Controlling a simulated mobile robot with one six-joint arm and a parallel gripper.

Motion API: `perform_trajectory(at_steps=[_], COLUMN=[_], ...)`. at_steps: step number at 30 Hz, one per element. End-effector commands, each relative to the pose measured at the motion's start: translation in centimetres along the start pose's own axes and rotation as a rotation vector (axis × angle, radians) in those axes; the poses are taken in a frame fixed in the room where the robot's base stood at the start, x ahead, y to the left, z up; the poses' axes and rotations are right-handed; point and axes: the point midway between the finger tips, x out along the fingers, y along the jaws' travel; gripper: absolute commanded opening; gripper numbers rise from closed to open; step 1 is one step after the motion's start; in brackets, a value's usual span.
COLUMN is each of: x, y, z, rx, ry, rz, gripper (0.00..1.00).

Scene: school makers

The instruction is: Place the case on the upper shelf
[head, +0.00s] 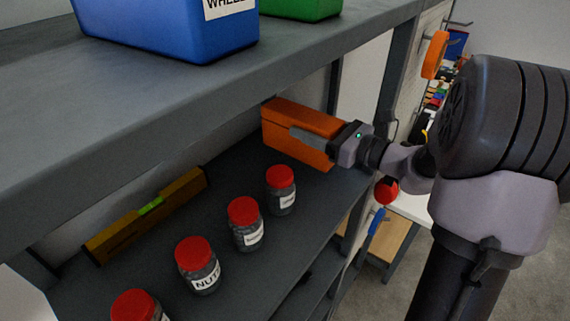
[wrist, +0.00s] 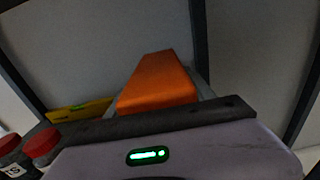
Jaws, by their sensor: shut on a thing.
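An orange case (head: 290,118) is at the far right end of the shelf (head: 225,230) that holds the jars, below the top board (head: 130,140). My gripper (head: 312,138) reaches in from the right and is shut on the case. In the wrist view the case (wrist: 157,82) lies lengthwise ahead of my gripper, with a grey finger showing along its right side. I cannot tell whether the case touches the shelf or hangs just above it.
Several red-lidded jars (head: 244,225) stand in a row along the shelf's front. A yellow level (head: 148,212) lies at the back left. Blue (head: 170,30) and green (head: 300,6) bins stand on the top board. A dark upright (head: 397,70) is close to my wrist.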

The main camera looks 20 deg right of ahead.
Motion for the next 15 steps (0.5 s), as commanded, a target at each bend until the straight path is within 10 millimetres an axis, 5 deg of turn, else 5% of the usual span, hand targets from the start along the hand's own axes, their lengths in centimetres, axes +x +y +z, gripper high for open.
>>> perform_trajectory(at_steps=[9,15], x=[0.0,0.0], y=[-0.1,0.0], z=[-6.0,-6.7], rx=[0.003,-0.002], ry=[-0.001,-0.002], rz=[-0.001,-0.001], gripper=[0.00,0.00])
